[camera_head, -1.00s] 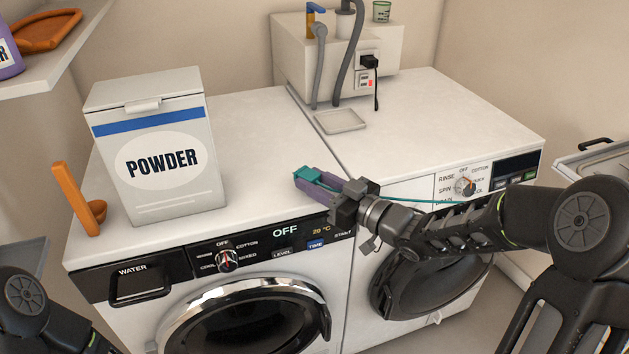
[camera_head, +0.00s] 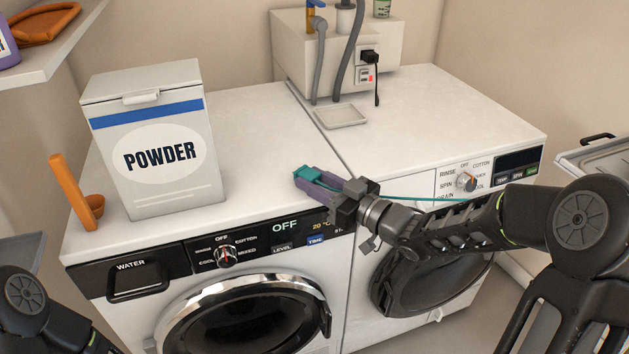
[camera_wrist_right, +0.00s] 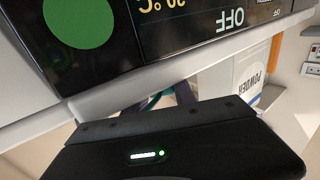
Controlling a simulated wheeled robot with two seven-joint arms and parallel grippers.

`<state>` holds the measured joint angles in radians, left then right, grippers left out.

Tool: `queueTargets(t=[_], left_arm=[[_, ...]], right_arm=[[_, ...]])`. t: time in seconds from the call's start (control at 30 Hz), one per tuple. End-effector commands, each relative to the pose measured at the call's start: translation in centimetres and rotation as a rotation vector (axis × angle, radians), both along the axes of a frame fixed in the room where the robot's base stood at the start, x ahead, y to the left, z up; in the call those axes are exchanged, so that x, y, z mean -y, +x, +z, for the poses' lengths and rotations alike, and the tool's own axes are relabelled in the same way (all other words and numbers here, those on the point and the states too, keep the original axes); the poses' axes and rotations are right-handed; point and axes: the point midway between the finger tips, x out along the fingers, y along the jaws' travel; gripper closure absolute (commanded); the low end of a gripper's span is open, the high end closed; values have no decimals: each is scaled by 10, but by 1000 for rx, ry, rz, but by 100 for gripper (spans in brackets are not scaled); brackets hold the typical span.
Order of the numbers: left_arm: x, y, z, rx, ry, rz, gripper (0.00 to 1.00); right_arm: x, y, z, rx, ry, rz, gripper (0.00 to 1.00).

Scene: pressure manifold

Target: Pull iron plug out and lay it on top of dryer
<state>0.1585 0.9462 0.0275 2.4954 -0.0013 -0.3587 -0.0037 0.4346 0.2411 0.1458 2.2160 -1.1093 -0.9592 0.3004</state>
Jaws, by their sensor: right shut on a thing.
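My right gripper (camera_head: 318,192), with purple fingers, is shut on a teal plug (camera_head: 306,174) at the front edge of the left machine. A thin teal cord (camera_head: 425,199) runs right from there behind my arm. The left machine (camera_head: 255,130), with a WATER drawer and a temperature display, looks like the dryer. I cannot tell whether the plug touches its white top. In the right wrist view the dryer's panel (camera_wrist_right: 190,30) appears upside down, and a bit of teal (camera_wrist_right: 184,93) shows past the wrist housing. My left gripper is out of view.
A POWDER box (camera_head: 155,140) and an orange scoop (camera_head: 77,193) stand on the dryer's left. The right machine (camera_head: 435,110) carries a box with sockets and a black plug (camera_head: 369,57). A small tray (camera_head: 341,117) lies near the gap. The dryer top's middle is clear.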

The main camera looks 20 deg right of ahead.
Motion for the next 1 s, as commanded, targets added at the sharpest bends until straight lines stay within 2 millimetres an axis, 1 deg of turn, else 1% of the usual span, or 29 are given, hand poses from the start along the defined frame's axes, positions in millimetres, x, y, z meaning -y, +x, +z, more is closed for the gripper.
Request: queueTargets(t=[0.03,0.43,0.47,0.67,0.77,0.87,1.0], left_arm=[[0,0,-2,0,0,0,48],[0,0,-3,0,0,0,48],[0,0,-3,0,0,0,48],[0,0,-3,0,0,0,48],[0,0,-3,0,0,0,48],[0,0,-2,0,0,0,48],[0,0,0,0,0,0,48]], right_arm=[[0,0,-4,-4,-1,0,100],[0,-1,-9,-13,-2,0,100],[0,-1,-9,-14,-2,0,66],[0,-2,-11,-19,-3,0,50],[4,-6,-11,-19,-3,-2,43],[11,-15,-11,-19,-4,-5,43],[25,-33,-10,-17,-3,-10,43]])
